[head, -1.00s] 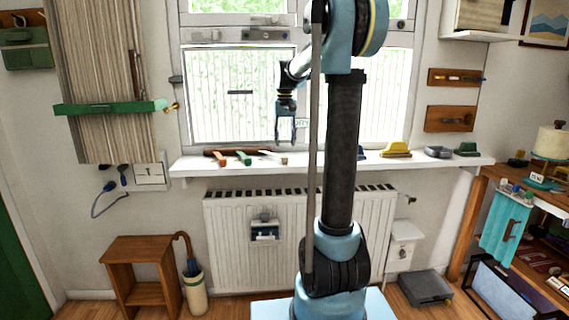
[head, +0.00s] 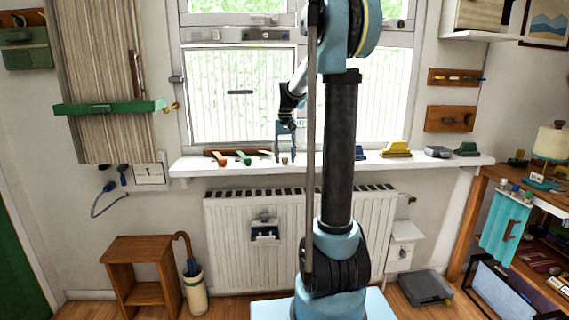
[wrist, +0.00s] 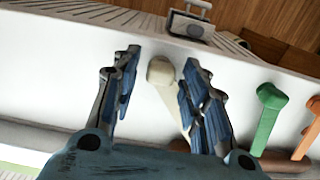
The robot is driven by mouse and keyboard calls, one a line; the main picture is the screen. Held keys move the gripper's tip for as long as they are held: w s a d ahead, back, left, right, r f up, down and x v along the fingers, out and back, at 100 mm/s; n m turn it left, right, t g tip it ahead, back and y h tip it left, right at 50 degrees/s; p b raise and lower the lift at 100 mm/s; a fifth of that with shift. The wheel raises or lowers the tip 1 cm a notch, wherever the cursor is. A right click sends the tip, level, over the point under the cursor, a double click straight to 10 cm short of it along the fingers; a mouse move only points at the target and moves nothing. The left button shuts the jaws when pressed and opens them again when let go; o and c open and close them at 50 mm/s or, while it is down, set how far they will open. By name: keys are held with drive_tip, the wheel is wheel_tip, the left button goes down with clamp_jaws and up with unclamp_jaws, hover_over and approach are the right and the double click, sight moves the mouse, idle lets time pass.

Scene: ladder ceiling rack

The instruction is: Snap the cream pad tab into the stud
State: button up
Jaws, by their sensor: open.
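A cream piece with a rounded end (wrist: 162,72) lies on the white window sill. I take it for the cream pad tab. It also shows, small, in the head view (head: 285,161). My gripper (wrist: 160,88) is open, with one blue-padded finger on each side of the cream piece; light gaps show beside its end. In the head view my gripper (head: 285,156) points down at the sill. The lower part of the cream piece runs back under my gripper and is partly hidden. I cannot make out the stud for sure.
A green piece (wrist: 267,118) and an orange piece (wrist: 308,130) lie right of my gripper in the wrist view. The sill (head: 215,170) also bears a yellow item (head: 396,149) and a grey item (head: 438,152). The window stands behind, and a radiator (head: 225,235) is below.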

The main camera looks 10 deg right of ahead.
sight(285, 157)
drive_tip(key=c, duration=0.9)
drive_tip(key=shift+r, duration=2.55)
